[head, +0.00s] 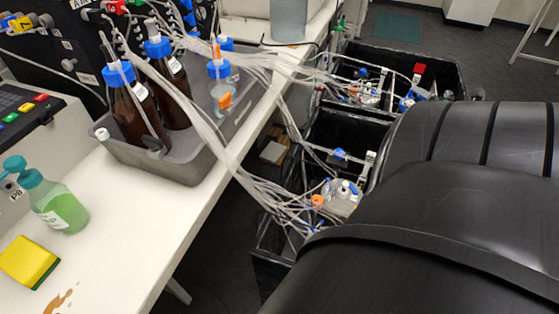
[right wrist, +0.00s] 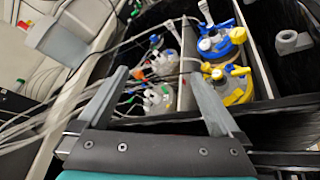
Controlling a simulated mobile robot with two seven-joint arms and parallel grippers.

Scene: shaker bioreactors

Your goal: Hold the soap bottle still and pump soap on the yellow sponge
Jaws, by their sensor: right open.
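The soap bottle (head: 62,208) stands upright on the white bench at the left of the head view. It is clear with green soap and has a teal pump head (head: 22,172). The yellow sponge (head: 27,259), with a green underside, lies on the bench in front of the bottle, near the left edge. My right gripper (right wrist: 156,75) is open and empty in the right wrist view, with its two grey fingers apart over the bioreactor boxes. It is far from the bottle and sponge. My left gripper is not in view.
A grey tray (head: 180,170) with brown bottles stands behind the soap. Tubes run from it to black boxes (head: 345,128) holding bioreactors on the right. A brown stain (head: 60,299) marks the bench near the sponge. The bench's front middle is clear. My black arm covers the lower right.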

